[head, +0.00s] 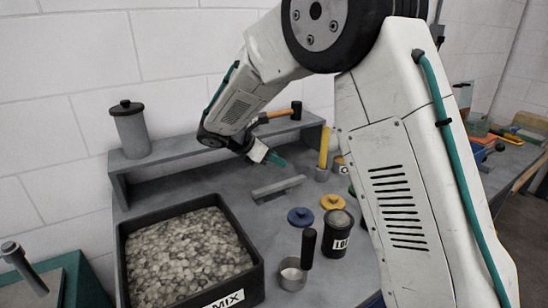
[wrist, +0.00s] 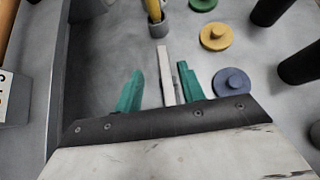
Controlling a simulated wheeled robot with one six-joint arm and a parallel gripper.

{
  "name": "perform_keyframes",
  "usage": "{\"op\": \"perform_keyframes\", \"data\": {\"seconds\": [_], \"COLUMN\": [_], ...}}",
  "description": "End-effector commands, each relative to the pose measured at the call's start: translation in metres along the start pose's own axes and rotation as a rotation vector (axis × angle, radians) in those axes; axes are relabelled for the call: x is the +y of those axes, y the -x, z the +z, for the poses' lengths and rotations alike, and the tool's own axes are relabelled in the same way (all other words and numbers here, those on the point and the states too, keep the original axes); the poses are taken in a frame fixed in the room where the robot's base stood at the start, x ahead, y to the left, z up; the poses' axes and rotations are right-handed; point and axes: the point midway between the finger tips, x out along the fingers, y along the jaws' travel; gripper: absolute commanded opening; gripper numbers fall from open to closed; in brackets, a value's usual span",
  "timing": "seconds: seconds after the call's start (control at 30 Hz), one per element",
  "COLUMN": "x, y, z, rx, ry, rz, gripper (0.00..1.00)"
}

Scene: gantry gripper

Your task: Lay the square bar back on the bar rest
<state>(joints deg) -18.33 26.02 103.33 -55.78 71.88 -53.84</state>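A light grey square bar (wrist: 166,72) lies on the worktop side, its length running away from my gripper in the wrist view. The long grey shape in the middle of the worktop in the head view (head: 279,188) appears to be the bar with its rest; I cannot clearly tell them apart there. My gripper (wrist: 160,92) has two teal fingers standing well apart, with the bar's near part showing between them, closer to the right finger. In the head view my gripper (head: 272,157) is above and behind the bar. It holds nothing.
Blue (head: 300,217) and yellow (head: 332,201) lids, a dark canister (head: 339,231) and a scoop (head: 293,272) stand to the right. A raised shelf (head: 160,165) with a hammer (head: 281,113) is behind.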

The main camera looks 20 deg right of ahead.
Motion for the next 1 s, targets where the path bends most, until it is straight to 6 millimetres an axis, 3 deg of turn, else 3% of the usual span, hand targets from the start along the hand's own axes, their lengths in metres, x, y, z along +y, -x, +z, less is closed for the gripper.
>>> {"op": "perform_keyframes", "data": {"seconds": [0.13,0.27,0.7,1.0], "x": [0.0,0.001,0.001,0.0], "y": [0.003,0.021,0.108,0.123], "z": [0.003,0.002,0.002,0.002], "rx": [0.0,0.001,0.0,0.0], "ry": [-0.001,0.0,0.0,0.0], "rz": [0.001,0.003,0.003,0.0], "gripper": [0.4,0.4,0.4,0.4]}}
